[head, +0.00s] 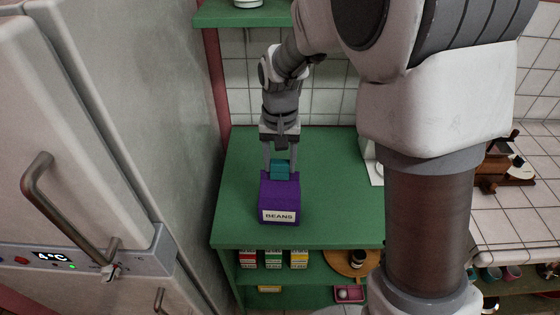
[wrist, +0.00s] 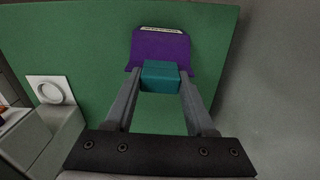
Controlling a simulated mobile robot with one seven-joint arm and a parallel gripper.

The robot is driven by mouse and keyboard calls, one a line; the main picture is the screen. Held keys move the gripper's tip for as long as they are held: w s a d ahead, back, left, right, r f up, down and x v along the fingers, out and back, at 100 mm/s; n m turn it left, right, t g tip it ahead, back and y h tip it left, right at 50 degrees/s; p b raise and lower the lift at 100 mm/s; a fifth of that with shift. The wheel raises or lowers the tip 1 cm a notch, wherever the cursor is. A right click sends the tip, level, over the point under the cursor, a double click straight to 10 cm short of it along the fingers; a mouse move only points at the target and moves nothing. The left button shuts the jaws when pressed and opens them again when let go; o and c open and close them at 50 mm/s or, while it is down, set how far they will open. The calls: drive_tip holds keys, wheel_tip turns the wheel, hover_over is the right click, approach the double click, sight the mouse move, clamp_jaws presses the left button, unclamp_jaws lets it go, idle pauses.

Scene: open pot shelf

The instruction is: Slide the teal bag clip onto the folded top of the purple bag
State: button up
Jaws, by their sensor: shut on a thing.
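The purple bag (head: 280,196) stands upright on the green shelf top, with its white BEANS label facing the head camera. The teal bag clip (head: 280,170) is at the bag's folded top, on its far side in the head view. My gripper (head: 280,168) comes down from above and is shut on the clip, one finger on each side. In the wrist view the clip (wrist: 160,76) sits between the fingertips and overlaps the edge of the purple bag (wrist: 162,48). I cannot tell how far the clip is over the fold.
The green shelf top (head: 335,200) is clear around the bag. A fridge (head: 110,150) stands close on the left. A white object (head: 372,165) sits at the right edge. Small boxes (head: 272,259) and a round wooden tray (head: 345,268) are on the lower shelf.

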drive_tip(key=o, duration=1.4)
drive_tip(key=shift+s+f, duration=0.15)
drive_tip(key=shift+f, duration=0.15)
drive_tip(key=shift+r, duration=0.1)
wheel_tip(320, 180, up, 18)
drive_tip(key=p, duration=0.1)
drive_tip(key=shift+a, duration=0.1)
drive_tip(key=s+d+t, duration=0.2)
drive_tip(key=s+d, duration=0.4)
drive_tip(key=s, duration=0.3)
drive_tip(key=s+d+f+n+t, duration=0.1)
drive_tip(key=s+d+t, duration=0.2)
drive_tip(key=s+d, duration=0.3)
drive_tip(key=s, duration=0.3)
drive_tip(key=shift+s+d+t, duration=0.2)
drive_tip(key=shift+d+t, duration=0.1)
